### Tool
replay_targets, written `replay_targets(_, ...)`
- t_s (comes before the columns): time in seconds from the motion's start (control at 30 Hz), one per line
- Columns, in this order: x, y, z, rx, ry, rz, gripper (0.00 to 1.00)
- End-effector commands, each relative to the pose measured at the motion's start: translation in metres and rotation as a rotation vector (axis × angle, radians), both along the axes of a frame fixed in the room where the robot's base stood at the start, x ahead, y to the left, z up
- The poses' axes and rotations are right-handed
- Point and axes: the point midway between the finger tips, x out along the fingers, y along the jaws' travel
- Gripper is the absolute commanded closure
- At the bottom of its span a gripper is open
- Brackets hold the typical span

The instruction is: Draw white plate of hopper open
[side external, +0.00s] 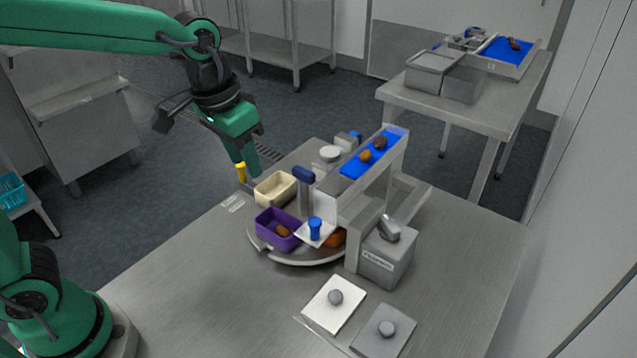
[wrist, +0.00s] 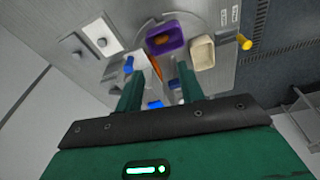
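The hopper (side external: 360,178) is a pale raised trough with a blue sloping bed and two brown dates on it. A small white plate (side external: 308,236) with a blue knob (side external: 315,226) sits at its lower front end, above the turntable. Whether the plate is drawn out at all, I cannot tell. My gripper (side external: 248,170) points down behind and left of the hopper, apart from the plate. In the wrist view my gripper (wrist: 158,72) has its two green fingers spread, with nothing held between them.
The turntable (side external: 290,260) carries a purple tray (side external: 262,230) with a date and a cream tray (side external: 262,188). A yellow peg (side external: 241,173) is beside my fingers. A dark-blue-topped post (side external: 304,185) stands near the hopper. Two knobbed plates (side external: 323,315) (side external: 372,335) lie in front.

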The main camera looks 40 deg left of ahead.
Motion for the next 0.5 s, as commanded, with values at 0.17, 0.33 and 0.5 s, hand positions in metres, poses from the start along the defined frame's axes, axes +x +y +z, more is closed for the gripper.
replay_targets(0.17, 0.022, -0.031, -0.016, 0.017, 0.065, -0.037, 0.62)
replay_targets(0.33, 0.039, -0.061, -0.034, 0.035, 0.121, -0.068, 0.62)
replay_targets(0.5, 0.051, -0.086, -0.052, 0.052, 0.165, -0.092, 0.62)
